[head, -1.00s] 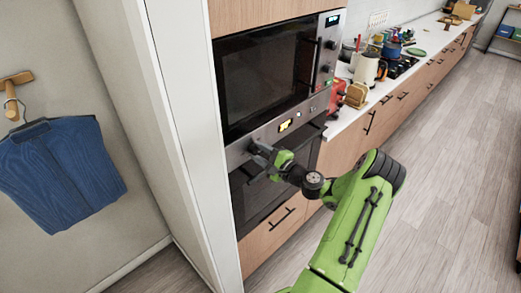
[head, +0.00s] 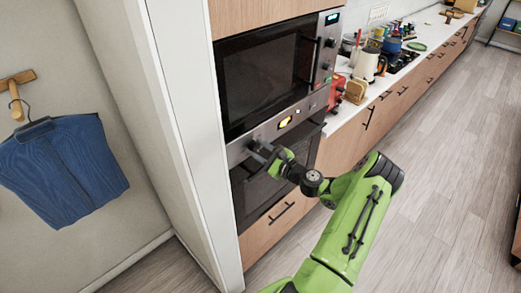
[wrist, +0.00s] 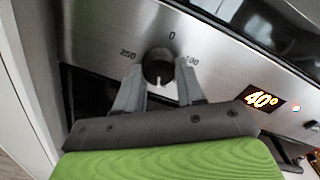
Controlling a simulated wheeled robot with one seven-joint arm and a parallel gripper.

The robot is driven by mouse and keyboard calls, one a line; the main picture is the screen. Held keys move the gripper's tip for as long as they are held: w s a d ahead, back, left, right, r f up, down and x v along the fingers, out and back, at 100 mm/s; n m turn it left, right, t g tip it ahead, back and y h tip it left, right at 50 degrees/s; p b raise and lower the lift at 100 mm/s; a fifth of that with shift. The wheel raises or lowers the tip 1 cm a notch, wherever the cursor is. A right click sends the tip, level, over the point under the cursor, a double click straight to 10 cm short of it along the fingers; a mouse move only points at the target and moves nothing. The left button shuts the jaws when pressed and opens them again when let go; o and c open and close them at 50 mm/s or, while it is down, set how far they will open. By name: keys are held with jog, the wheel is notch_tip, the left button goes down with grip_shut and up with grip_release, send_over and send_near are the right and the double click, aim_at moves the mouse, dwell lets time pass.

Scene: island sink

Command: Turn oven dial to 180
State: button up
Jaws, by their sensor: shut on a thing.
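The oven dial (wrist: 158,66) is a dark round knob on the steel panel (wrist: 215,60), with 0, 100 and 250 printed around it. A pale mark shows on the dial's lower side in the wrist view. The lit oven display (wrist: 261,99) reads about 40°. My gripper (wrist: 160,80) is shut on the dial, one grey finger on each side of it. In the head view, my gripper (head: 259,150) is at the left part of the oven panel and hides the dial.
A built-in microwave (head: 265,80) sits above the oven. A white wall panel (head: 180,130) stands close to the left of my gripper. A blue garment (head: 62,170) hangs at far left. A cluttered counter (head: 355,105) runs off to the right; the floor (head: 440,160) there is clear.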

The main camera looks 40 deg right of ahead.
jog(key=shift+f, duration=0.15)
jog(key=o, duration=1)
jog(key=shift+o, duration=0.2)
jog(key=shift+s, duration=0.15)
jog(key=s+d+b, duration=0.1)
jog(key=s+b, duration=0.1)
jog(key=s, duration=1.3)
jog(key=shift+s+r, duration=0.2)
jog(key=shift+s, duration=0.05)
